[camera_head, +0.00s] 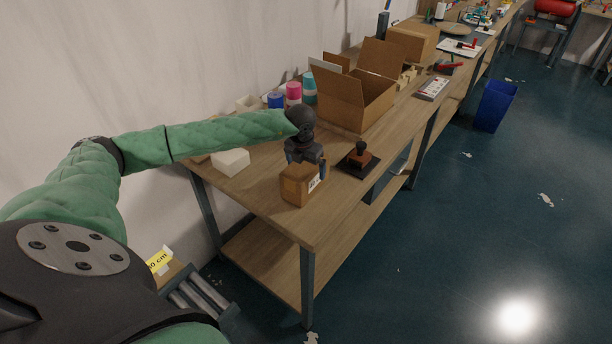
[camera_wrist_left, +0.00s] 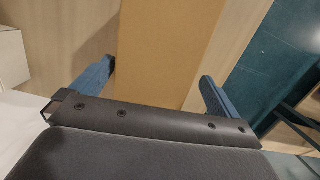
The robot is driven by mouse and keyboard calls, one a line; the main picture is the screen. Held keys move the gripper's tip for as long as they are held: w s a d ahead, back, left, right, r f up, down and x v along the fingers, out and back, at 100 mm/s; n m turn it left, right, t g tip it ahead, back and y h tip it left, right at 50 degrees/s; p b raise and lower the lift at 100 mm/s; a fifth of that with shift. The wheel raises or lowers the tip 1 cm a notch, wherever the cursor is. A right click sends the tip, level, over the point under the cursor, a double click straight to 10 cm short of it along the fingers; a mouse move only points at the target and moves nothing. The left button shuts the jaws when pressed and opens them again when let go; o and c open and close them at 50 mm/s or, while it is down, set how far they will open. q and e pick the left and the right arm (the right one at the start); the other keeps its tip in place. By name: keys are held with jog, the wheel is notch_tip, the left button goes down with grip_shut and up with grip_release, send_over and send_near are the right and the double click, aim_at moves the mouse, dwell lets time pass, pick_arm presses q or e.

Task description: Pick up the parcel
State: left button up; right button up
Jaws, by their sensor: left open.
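The parcel, a small brown cardboard box (camera_head: 297,186) with a white label on its right side, sits on the near part of the wooden table. My left gripper (camera_head: 307,168) is just behind and above it in the head view. In the left wrist view the parcel's plain brown face (camera_wrist_left: 165,50) lies between the two blue fingers of the open left gripper (camera_wrist_left: 160,90). I cannot tell whether the fingers touch it. My right gripper is not in view.
A stamp on a dark pad (camera_head: 359,157) lies right of the parcel. A white block (camera_head: 231,162) is to the left. A large open carton (camera_head: 352,101) and coloured cups (camera_head: 293,93) stand further back. The wooden table (camera_head: 262,198) ends at its front edge, with dark floor beyond.

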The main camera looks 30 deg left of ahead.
pick_arm(q)
jog(key=shift+f, duration=0.3)
jog(key=shift+d, duration=0.1)
jog(key=c, duration=1.9)
jog(key=shift+c, duration=0.3)
jog(key=shift+r, duration=0.1)
